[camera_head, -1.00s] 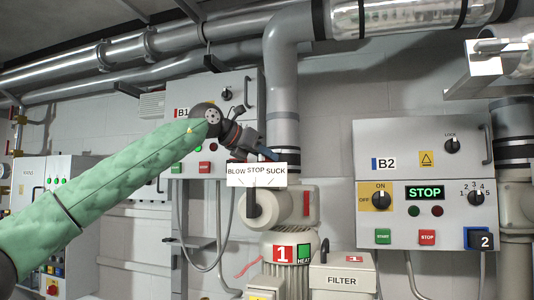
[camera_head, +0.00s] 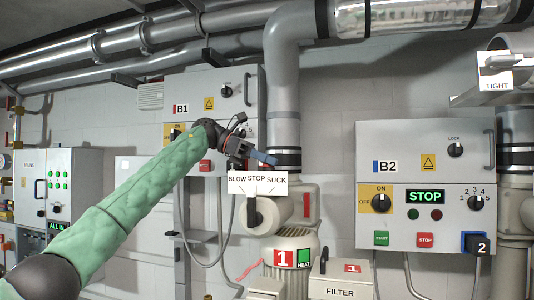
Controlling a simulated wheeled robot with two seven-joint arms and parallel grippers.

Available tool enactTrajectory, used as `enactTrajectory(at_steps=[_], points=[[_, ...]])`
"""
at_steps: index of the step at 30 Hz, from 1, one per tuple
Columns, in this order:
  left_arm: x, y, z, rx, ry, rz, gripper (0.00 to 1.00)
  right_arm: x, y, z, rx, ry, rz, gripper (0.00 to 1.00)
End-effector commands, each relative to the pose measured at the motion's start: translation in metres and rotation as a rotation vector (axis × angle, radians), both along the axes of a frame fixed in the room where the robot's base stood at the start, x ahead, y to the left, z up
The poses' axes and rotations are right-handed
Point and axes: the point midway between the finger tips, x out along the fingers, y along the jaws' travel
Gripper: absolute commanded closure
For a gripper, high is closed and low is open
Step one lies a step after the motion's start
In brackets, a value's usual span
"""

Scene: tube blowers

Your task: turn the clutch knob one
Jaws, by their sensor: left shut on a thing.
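My left gripper (camera_head: 240,147) is at the lower right corner of the B1 control box (camera_head: 208,85). It is shut on a small part there, taken to be clutch knob one. The gripper hides most of that part. A blue piece (camera_head: 263,157) shows just right of the fingers, by the grey pipe; I cannot tell whether it belongs to the knob or the gripper. A similar blue part marked 2 (camera_head: 478,243) is on the lower right of the B2 box (camera_head: 407,140). My right gripper is not in view.
The BLOW STOP SUCK sign (camera_head: 257,179) and its valve handle (camera_head: 252,210) are just below the gripper. A thick grey pipe (camera_head: 284,85) stands to the right. A TIGHT sign (camera_head: 495,85) is at upper right. The FILTER box (camera_head: 340,288) is below.

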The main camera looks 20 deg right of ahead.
Motion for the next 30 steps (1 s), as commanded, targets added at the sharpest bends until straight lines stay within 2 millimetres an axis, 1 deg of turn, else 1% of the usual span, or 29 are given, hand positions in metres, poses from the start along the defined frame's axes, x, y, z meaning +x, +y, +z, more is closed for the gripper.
enactTrajectory(at_steps=[1,9,26,27,30], points=[[0.0009,-0.0004,0.0047,-0.003,0.002,-0.022,1.00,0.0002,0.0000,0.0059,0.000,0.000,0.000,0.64],[0.0008,-0.0003,0.0033,-0.003,0.000,-0.126,1.00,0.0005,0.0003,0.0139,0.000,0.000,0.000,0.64],[0.0010,0.0003,0.0022,-0.002,-0.001,-0.155,1.00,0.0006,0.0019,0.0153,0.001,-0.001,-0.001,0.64],[0.0010,0.0003,0.0022,-0.002,-0.001,-0.155,0.82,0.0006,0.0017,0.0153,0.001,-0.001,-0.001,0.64],[0.0009,0.0000,0.0019,-0.002,-0.001,-0.155,0.64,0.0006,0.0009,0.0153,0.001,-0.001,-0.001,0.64]])
